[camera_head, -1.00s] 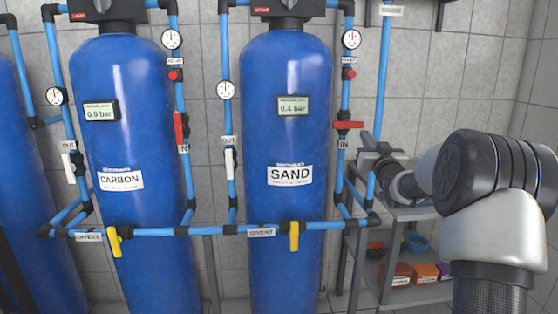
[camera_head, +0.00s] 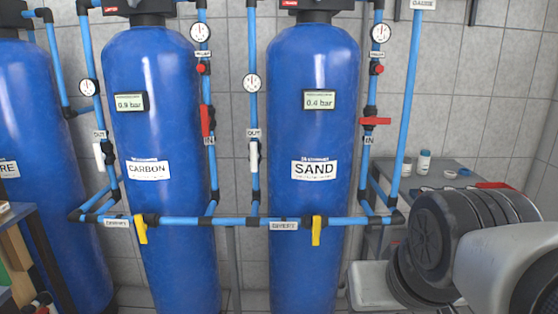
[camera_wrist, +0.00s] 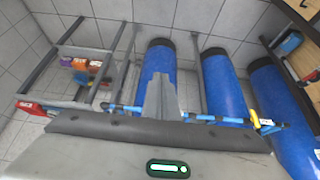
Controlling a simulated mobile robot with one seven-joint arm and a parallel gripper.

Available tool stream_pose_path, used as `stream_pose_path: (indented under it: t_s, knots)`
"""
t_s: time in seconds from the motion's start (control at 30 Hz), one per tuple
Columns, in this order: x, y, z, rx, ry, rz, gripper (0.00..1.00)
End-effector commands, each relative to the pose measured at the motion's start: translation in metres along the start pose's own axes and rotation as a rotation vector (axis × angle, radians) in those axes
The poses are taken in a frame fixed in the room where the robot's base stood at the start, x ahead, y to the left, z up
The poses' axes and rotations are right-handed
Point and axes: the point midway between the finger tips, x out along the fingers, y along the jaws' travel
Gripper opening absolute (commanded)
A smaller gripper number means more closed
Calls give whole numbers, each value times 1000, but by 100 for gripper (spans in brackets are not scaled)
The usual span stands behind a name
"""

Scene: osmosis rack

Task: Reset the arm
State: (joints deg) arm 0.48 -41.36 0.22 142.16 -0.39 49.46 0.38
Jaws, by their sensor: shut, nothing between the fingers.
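My gripper (camera_wrist: 162,97) shows in the wrist view as a grey wedge, with its fingers together and nothing between them. It points toward the blue tanks and appears clear of them. In the head view my arm is folded at the lower right, and the gripper itself is out of sight there. The sand tank (camera_head: 303,140) reads 0.4 bar and the carbon tank (camera_head: 155,130) reads 0.9 bar. The red handle (camera_head: 375,121) on the sand IN pipe lies level. The red handle (camera_head: 207,121) on the carbon IN pipe stands upright.
Blue pipes cross in front of the tanks, with yellow divert handles (camera_head: 316,230) pointing down. A grey shelf rack (camera_wrist: 98,50) with small boxes stands beside the tanks. Small bottles (camera_head: 423,162) stand on the shelf top. A wooden-edged shelf (camera_head: 18,215) is at the far left.

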Motion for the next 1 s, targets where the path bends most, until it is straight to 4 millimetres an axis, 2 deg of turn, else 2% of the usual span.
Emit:
stream_pose_path:
  t_s: [0.03, 0.1, 0.37, 0.7, 0.83, 1.0]
  knots:
    - [-3, -4, 20, -9, -29, -15, 0]
    - [-29, -3, 1, -7, -30, -12, 0]
    - [-90, -2, -35, -6, -29, -11, 0]
    - [-206, -1, -101, -6, -28, -10, 0]
    - [-233, -1, -117, -6, -28, -10, 0]
    - [-246, -1, -124, -6, -28, -10, 0]
